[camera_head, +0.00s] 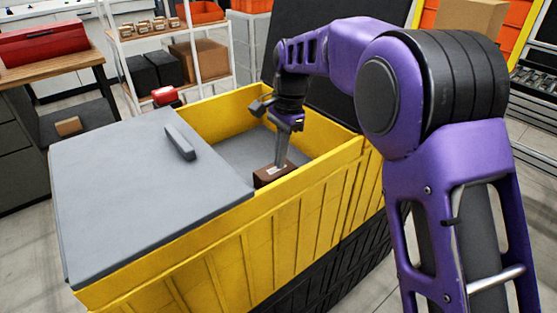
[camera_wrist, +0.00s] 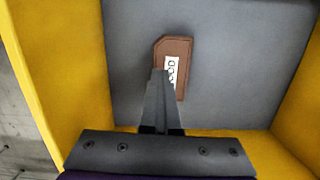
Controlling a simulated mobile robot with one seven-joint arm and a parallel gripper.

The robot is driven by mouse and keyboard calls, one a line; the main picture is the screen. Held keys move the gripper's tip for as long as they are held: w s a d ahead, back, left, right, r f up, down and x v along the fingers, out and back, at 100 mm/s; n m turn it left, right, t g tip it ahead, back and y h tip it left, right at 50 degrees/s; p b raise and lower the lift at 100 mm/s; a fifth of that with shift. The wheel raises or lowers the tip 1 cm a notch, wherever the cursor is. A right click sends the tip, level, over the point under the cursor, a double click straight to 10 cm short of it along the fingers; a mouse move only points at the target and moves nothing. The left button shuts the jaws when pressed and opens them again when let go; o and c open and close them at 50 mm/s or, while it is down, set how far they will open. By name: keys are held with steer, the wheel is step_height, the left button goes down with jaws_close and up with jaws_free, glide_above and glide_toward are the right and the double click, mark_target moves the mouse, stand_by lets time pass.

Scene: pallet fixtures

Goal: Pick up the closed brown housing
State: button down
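The closed brown housing (camera_head: 264,178) is a small brown box with a white label, inside the open part of the yellow crate, close to its front wall. In the wrist view the housing (camera_wrist: 180,46) shows its clipped corner and its label with dark marks against the grey floor. My gripper (camera_head: 279,165) reaches down into the crate, its tips right at the top of the housing. In the wrist view my gripper (camera_wrist: 163,72) has its fingers together, covering the lower left of the housing. I cannot tell whether the tips touch it.
The yellow crate (camera_head: 305,208) has high walls around my gripper. A grey lid (camera_head: 130,205) with a raised bar covers its left part. A dark upright panel (camera_head: 330,85) stands behind. Shelves with boxes and a workbench stand farther back.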

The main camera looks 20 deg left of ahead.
mark_target(280, 172)
steer(key=shift+r, duration=1.85)
steer(key=shift+w, duration=0.1)
steer(key=shift+c, duration=1.6)
jaws_free()
steer(key=shift+r+p, duration=0.1)
steer(key=shift+p, duration=0.2)
